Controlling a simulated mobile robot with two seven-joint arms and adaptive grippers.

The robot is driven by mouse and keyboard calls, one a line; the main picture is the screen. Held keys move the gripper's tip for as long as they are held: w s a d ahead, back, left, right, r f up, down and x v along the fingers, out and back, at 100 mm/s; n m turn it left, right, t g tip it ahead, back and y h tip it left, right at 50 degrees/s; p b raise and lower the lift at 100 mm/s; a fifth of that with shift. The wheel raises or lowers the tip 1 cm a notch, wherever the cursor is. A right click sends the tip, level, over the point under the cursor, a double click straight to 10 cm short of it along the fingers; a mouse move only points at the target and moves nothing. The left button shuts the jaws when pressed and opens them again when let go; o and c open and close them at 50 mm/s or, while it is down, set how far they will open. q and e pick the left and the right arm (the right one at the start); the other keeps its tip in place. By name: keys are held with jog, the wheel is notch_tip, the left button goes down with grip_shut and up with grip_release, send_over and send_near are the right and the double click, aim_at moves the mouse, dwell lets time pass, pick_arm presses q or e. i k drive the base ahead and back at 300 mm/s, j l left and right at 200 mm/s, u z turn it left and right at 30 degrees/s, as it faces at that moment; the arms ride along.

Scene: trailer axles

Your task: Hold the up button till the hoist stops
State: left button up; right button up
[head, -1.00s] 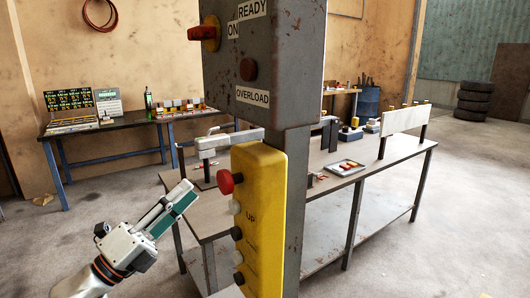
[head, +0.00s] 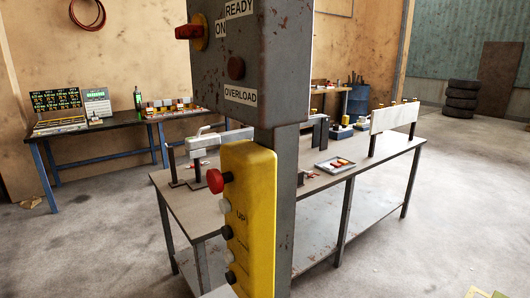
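The yellow hoist pendant (head: 258,225) hangs upright in front of the grey post in the head view. On its left side sit a red mushroom button (head: 214,181), a white button (head: 225,206), a black button (head: 228,232), and a lower white and black pair. The "UP" label (head: 241,217) lies at a height between the upper white and black buttons; I cannot tell which it names. Nothing covers these buttons. The hoist itself is not seen.
The grey control box (head: 255,60) above has READY, ON and OVERLOAD labels, a red-yellow switch (head: 190,31) and a dark red lamp (head: 236,68). A workbench (head: 385,158) stands close behind the post. A dark table (head: 105,128) is at the back left.

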aim_at(224, 205)
jog(key=k+j+z, duration=0.3)
jog(key=z, duration=0.25)
jog(key=k+z, duration=0.15)
jog(key=z, duration=0.2)
jog(key=k+z, duration=0.15)
jog(key=z, duration=0.2)
jog(key=k+l+z, duration=0.1)
jog(key=z, duration=0.5)
jog(key=u, duration=1.65)
jog(key=z, duration=1.2)
